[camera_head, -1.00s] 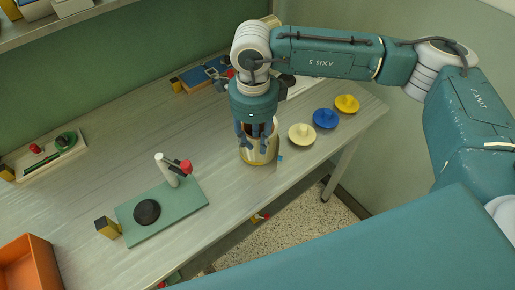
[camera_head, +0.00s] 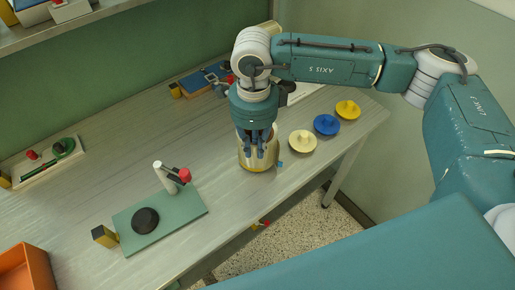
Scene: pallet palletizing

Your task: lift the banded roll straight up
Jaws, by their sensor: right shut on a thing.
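The banded roll (camera_head: 259,160) is a cream and gold cylinder near the table's front edge, right of the middle of the table. My right gripper (camera_head: 258,152) points down over it from above, with its blue fingers at the roll's upper part. It is shut on the roll. The fingers hide part of the roll's top and near side. Whether the roll's base touches the table I cannot tell. My left gripper is not in view.
Cream (camera_head: 302,142), blue (camera_head: 326,125) and yellow (camera_head: 347,110) knobbed discs stand close by on the right. A green board (camera_head: 180,210) with a post and black disc lies left. An orange bin (camera_head: 28,268) is at lower left. A shelf hangs above.

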